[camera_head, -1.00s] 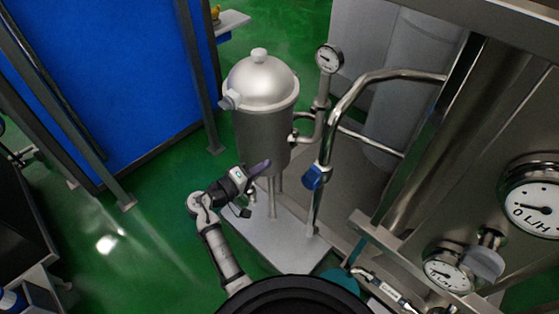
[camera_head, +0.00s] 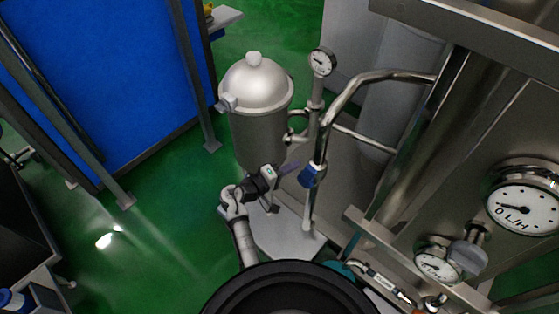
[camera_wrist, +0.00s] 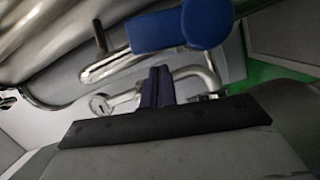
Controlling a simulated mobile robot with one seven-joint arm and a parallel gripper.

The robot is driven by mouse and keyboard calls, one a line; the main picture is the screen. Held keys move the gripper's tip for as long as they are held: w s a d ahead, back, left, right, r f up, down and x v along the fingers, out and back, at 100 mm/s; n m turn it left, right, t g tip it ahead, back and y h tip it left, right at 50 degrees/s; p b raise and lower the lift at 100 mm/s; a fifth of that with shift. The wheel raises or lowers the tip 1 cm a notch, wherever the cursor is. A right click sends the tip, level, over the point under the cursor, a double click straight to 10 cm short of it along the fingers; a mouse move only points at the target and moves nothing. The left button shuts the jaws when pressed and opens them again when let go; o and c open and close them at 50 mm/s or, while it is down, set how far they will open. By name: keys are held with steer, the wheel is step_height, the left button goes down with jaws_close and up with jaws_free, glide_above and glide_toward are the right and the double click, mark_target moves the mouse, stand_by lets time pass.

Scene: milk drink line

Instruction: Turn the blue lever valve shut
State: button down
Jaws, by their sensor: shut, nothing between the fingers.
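The blue lever valve (camera_head: 309,175) sits on the vertical steel pipe to the right of the steel tank. In the wrist view its blue handle (camera_wrist: 160,31) lies across the top, with a rounded blue end at the right. My gripper (camera_head: 287,168) is shut and empty, just left of the blue lever in the head view. In the wrist view the dark purple fingers (camera_wrist: 159,88) are together, below the blue handle in the picture. I see no clear contact between fingers and lever.
The domed steel tank (camera_head: 257,110) stands close behind my gripper. A pressure gauge (camera_head: 322,62) and bent pipes (camera_head: 375,78) are near the valve. A steel panel with gauges (camera_head: 525,209) is at the right. Green floor (camera_head: 150,190) is open at the left.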

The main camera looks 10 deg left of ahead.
steer(key=shift+s+d+f, duration=0.1)
steer(key=shift+s+d, duration=0.25)
steer(key=shift+d, duration=0.05)
steer(key=shift+s+d+m, duration=0.1)
steer(key=shift+d+m, duration=0.1)
steer(key=shift+m, duration=0.1)
